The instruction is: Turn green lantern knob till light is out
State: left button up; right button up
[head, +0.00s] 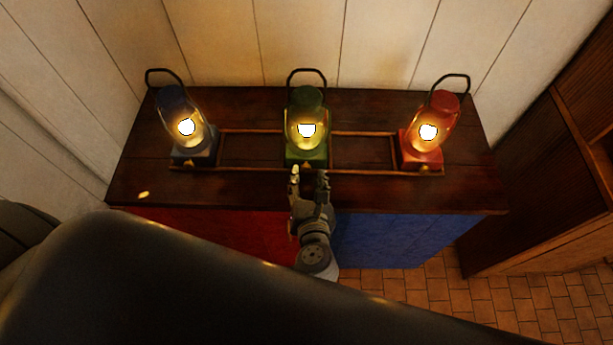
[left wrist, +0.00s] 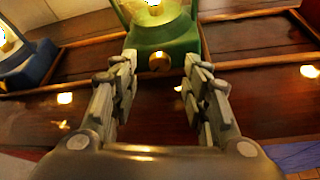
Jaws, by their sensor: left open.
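The green lantern (head: 306,150) stands upright at the middle of the cabinet top, and its light is on. Its small brass knob (left wrist: 159,62) is on the front of the green base in the left wrist view. My left gripper (head: 310,175) is open in front of the lantern, also seen in the left wrist view (left wrist: 160,75). Its two fingers point at the knob, one to each side of it in that view, with nothing between them. I cannot tell whether the fingertips reach the knob. My right gripper is not in view.
A lit blue lantern (head: 193,145) stands to the left and a lit red lantern (head: 422,150) to the right. A low wooden rail (head: 361,134) frames the lantern places on the dark cabinet top (head: 262,190). Plank walls (head: 300,40) rise behind.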

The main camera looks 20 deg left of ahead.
aim_at(306, 170)
pick_arm(q)
jog(key=shift+b+x, duration=0.45)
jog(key=shift+x, duration=0.75)
jog(key=shift+w+a+f, duration=0.1)
jog(key=shift+w, duration=0.2)
jog(key=shift+c, duration=0.3)
